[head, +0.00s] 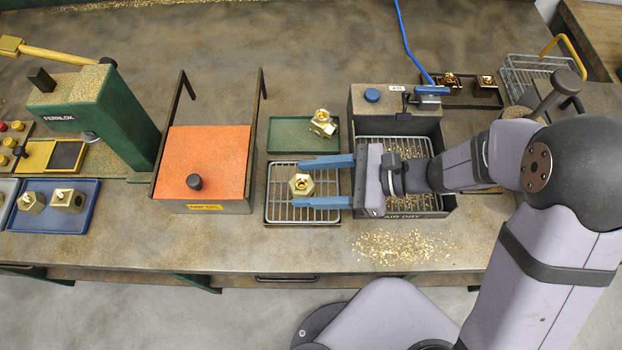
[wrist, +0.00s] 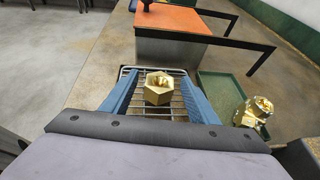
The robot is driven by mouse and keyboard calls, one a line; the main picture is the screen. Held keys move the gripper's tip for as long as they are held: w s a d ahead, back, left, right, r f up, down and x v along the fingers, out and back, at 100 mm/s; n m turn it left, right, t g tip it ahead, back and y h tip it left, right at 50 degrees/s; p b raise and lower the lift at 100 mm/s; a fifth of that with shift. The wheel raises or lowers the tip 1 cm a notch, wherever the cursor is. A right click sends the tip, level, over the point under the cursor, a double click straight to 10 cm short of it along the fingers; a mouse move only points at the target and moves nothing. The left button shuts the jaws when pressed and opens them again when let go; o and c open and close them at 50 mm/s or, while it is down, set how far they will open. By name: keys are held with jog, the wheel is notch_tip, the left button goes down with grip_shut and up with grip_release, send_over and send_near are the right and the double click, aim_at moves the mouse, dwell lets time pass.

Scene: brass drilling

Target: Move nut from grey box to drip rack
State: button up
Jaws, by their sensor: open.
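A brass hex nut (head: 302,185) sits on the wire drip rack (head: 275,212), left of the AIR DRY station. My gripper (head: 296,183) is open, its two blue fingers on either side of the nut. In the wrist view the nut (wrist: 158,88) lies between the fingers (wrist: 158,80), with a gap visible on both sides. The rack (wrist: 130,72) shows beneath it. A grey metal box (head: 240,208) with an orange lid and dark knob stands left of the rack; its inside is hidden. Another grey box, marked AIR DRY (head: 435,213), lies under my wrist.
A green tray (head: 283,135) behind the rack holds a brass fitting (head: 323,123), close to my upper finger. A green FERNLOK press (head: 95,110) and a blue tray (head: 85,222) with brass parts stand left. Brass chips (head: 405,247) litter the bench front.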

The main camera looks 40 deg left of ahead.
jog(key=p+v, duration=0.2)
jog(key=v, duration=0.1)
jog(key=p+v, duration=0.1)
jog(key=v, duration=0.3)
jog(key=p+v, duration=0.2)
jog(key=v, duration=0.1)
jog(key=shift+w+d+r+p, duration=0.2)
jog(key=shift+r+p, duration=0.1)
jog(key=shift+r, duration=0.1)
jog(key=shift+w+d+r, duration=0.1)
jog(key=shift+w+d, duration=0.25)
jog(key=shift+d, duration=0.2)
jog(key=d+n+t+h, duration=0.1)
jog(key=d+n+h, duration=0.1)
jog(key=d, duration=0.4)
jog(key=d+f+n+t+h, duration=0.1)
jog(key=d+n+t+h, duration=0.1)
jog(key=d, duration=0.4)
jog(key=w+d+f+n+t+h, duration=0.1)
jog(key=d+n+h, duration=0.1)
jog(key=d, duration=0.4)
jog(key=shift+d+n+h, duration=0.1)
jog(key=shift+n+h, duration=0.2)
jog(key=shift+h, duration=0.3)
jog(key=w+d+r+n+t+h, duration=0.1)
jog(key=w+d+n+t+h, duration=0.2)
jog(key=d, duration=0.8)
jog(key=shift+n+t+h, duration=0.3)
jog(key=shift+n+t, duration=0.1)
jog(key=shift+t, duration=0.3)
